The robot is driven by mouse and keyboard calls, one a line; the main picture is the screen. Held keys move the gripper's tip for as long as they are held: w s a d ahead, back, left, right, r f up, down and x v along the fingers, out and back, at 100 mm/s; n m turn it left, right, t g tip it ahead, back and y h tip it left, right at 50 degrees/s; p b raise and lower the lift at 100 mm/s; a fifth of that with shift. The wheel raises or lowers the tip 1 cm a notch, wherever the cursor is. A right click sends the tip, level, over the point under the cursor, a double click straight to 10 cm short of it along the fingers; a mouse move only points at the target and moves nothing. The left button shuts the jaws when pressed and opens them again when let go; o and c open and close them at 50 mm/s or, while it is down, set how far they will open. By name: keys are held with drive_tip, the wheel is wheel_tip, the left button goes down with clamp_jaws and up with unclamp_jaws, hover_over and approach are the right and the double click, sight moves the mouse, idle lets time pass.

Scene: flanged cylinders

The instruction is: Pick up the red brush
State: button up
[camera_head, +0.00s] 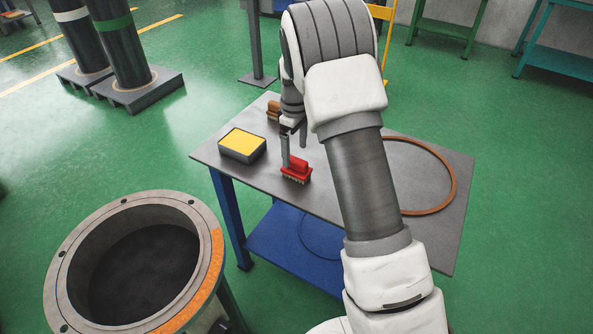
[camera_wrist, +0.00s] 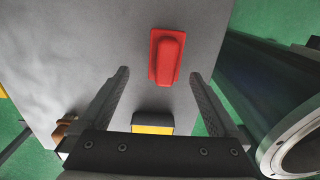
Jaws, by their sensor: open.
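The red brush (camera_head: 297,170) lies bristles down on the grey table, near its front edge. In the wrist view the red brush (camera_wrist: 166,56) shows from above, ahead of the fingertips and between their lines. My gripper (camera_head: 293,147) is above the table by the brush, pointing down. In the wrist view my gripper (camera_wrist: 160,75) has its two fingers wide apart with nothing between the tips. I cannot tell the exact height of the fingertips above the brush.
A box with a yellow top (camera_head: 242,144) stands left of the brush. A brown brush (camera_head: 273,110) lies behind. A brown ring (camera_head: 447,196) lies at the table's right. A flanged cylinder (camera_head: 60,262) stands in front at left. The table middle is partly hidden by my arm.

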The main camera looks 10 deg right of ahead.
sight(296, 159)
drive_tip(key=f, duration=0.2)
drive_tip(key=s+f+b, duration=0.1)
drive_tip(key=f, duration=0.1)
drive_tip(key=shift+s+d+f, duration=0.1)
drive_tip(key=shift+f, duration=0.7)
clamp_jaws()
drive_tip(key=shift+r, duration=0.15)
